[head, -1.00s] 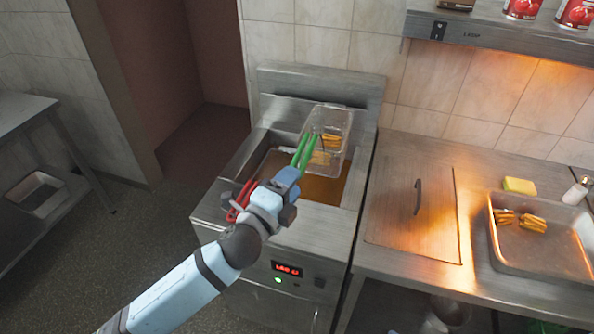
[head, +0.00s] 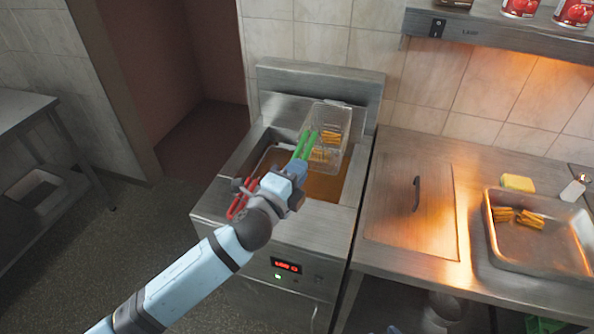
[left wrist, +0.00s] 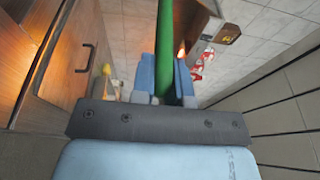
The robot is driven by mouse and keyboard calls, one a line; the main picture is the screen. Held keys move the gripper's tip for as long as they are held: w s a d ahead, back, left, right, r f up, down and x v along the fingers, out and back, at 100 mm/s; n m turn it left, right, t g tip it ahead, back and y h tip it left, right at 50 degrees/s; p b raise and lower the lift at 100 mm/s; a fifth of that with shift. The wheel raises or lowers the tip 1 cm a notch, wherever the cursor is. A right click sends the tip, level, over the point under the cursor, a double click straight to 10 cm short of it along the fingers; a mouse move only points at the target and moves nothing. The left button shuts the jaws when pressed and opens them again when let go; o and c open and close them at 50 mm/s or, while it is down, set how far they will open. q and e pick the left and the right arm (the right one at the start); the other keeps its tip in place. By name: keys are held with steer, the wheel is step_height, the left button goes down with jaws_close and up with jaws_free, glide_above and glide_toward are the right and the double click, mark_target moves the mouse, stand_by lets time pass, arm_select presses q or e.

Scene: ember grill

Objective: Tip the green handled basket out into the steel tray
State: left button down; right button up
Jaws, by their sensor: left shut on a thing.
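The green-handled basket (head: 341,119) is a wire basket with golden fries in it. It hangs over the right part of the fryer's oil well, tilted in the picture. My left gripper (head: 299,171) is shut on its green handle (head: 306,145); the left wrist view shows the handle (left wrist: 164,45) between the two blue fingers (left wrist: 163,78). The steel tray (head: 541,262) is on the counter at the right, under the warm lamp, with some fries lying at its back left. My right gripper is not in view.
A red handle (head: 238,204) lies at the left of the fryer (head: 315,227). A yellow sponge (head: 518,183) and a white bottle (head: 574,188) stand behind the tray. A shelf (head: 500,33) with red cans hangs above.

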arm_select(q)
steer(key=shift+r+p, duration=2.35)
steer(key=shift+r, duration=0.1)
steer(key=shift+s+a, duration=0.1)
steer(key=shift+s, duration=0.05)
steer(key=shift+s+d+p+v, duration=0.1)
steer(key=shift+d+v, duration=0.05)
steer(key=shift+v, duration=0.6)
steer(key=shift+s+d+p+v, duration=0.1)
steer(key=shift+d+p+v, duration=0.05)
steer(key=shift+v, duration=0.6)
steer(key=shift+s+d+p+v, duration=0.1)
steer(key=shift+d+v, duration=0.05)
steer(key=shift+v, duration=0.6)
steer(key=shift+w+r, duration=0.1)
